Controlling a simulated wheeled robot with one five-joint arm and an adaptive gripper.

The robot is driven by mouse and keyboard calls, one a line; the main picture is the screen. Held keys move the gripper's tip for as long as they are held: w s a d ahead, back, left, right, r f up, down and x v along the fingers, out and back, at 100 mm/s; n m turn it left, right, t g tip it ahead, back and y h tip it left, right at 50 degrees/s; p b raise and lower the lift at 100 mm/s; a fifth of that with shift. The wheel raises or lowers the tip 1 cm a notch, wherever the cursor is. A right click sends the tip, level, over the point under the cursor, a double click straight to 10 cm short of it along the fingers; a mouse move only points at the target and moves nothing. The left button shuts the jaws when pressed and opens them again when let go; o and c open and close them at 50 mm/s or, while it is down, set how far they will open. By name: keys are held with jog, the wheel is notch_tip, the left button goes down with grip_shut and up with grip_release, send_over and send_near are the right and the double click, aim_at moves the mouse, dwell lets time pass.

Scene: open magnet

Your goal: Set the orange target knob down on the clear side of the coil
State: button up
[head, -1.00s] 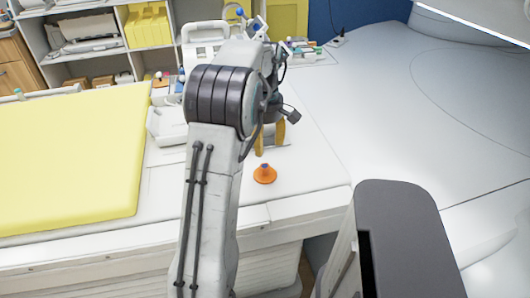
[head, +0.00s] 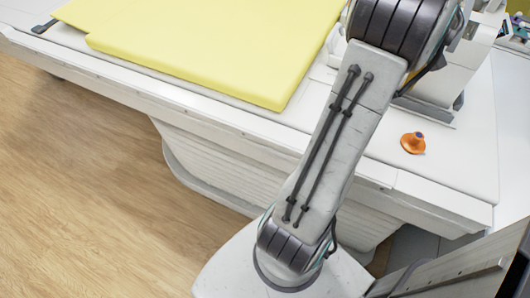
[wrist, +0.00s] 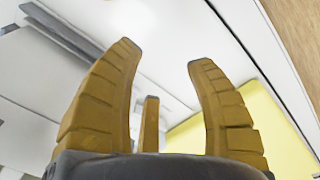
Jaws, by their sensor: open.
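The orange target knob (head: 413,143), a flared disc with a small blue top, sits upright on the white table top, right of my arm in the head view. The knob does not show in the wrist view. My gripper (wrist: 163,55) shows in the wrist view with its tan fingers spread apart and nothing between them; in the head view its fingers are hidden or out of frame. A white housing (head: 443,80) stands behind the knob, partly covered by my arm. I cannot tell whether it is the coil.
A yellow pad (head: 215,50) covers much of the white table (head: 345,125) to the left and also shows in the wrist view (wrist: 285,135). The table's front edge lies just in front of the knob. Wooden floor (head: 80,170) is open at the lower left.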

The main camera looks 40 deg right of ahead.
jog(key=w+a+r+n+t, duration=0.1)
jog(key=w+a, duration=0.6)
jog(key=a, duration=0.4)
jog(key=w+a+r, duration=0.1)
jog(key=w+a, duration=0.6)
jog(key=a, duration=0.3)
jog(key=s+a+f+t, duration=0.1)
jog(key=s+a+f, duration=0.1)
jog(key=a, duration=0.8)
jog(key=s+a+f+n+t, duration=0.1)
jog(key=s+a+f, duration=0.1)
jog(key=a, duration=0.7)
jog(key=shift+s+a+f, duration=0.15)
jog(key=shift+s+a, duration=0.2)
jog(key=shift+s, duration=0.3)
